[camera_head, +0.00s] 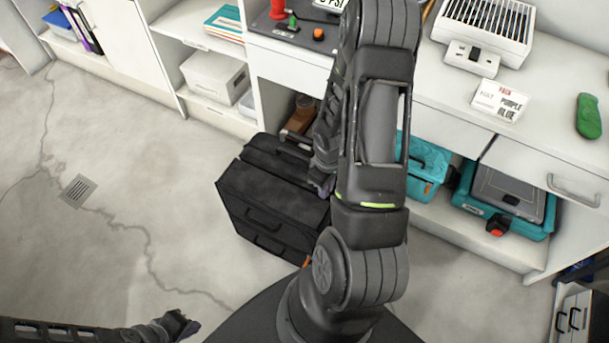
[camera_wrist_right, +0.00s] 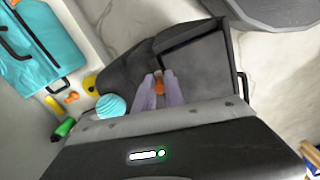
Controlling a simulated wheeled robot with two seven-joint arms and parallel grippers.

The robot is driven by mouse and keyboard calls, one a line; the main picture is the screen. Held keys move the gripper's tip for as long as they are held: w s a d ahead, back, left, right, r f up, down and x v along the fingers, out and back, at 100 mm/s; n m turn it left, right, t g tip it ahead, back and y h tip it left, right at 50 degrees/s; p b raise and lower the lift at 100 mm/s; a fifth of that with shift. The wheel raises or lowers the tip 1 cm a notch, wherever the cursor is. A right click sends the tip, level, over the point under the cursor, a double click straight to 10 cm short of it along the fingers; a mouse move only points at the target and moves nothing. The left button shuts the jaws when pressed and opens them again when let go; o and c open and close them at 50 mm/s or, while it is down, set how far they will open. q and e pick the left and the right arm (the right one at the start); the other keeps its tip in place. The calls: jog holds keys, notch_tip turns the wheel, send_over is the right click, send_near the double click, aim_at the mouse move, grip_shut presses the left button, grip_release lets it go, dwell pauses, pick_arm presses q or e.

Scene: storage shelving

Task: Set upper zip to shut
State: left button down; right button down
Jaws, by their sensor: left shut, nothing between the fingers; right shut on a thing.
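A black soft bag (camera_head: 270,205) with dark handles stands on the floor in front of the shelving. The bag (camera_wrist_right: 205,58) also fills the middle of the right wrist view. My right gripper (camera_head: 322,185) reaches down over the bag's right side, partly hidden by my arm. In the right wrist view its pale fingers (camera_wrist_right: 160,92) are shut on a small orange zip pull (camera_wrist_right: 158,86) at the bag. How far the zip is drawn is hard to tell. My left gripper (camera_head: 188,326) is shut and empty, low on the left, well away from the bag.
Shelving stands behind the bag, with teal cases (camera_head: 427,165) on its lower shelf at the right and a white bin (camera_head: 213,76) at the left. The wrist view shows a striped teal ball (camera_wrist_right: 110,105) left of the fingers. The floor at the left is clear.

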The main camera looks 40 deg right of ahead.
jog(key=shift+s+d, duration=0.25)
jog(key=shift+s, duration=0.75)
jog(key=c, duration=1.5)
grip_release()
jog(key=shift+s, duration=0.1)
jog(key=shift+w+r, duration=0.2)
jog(key=shift+r, duration=0.25)
notch_tip(320, 180, up, 7)
jog(key=shift+s+f+p, duration=0.1)
jog(key=shift+p, duration=0.8)
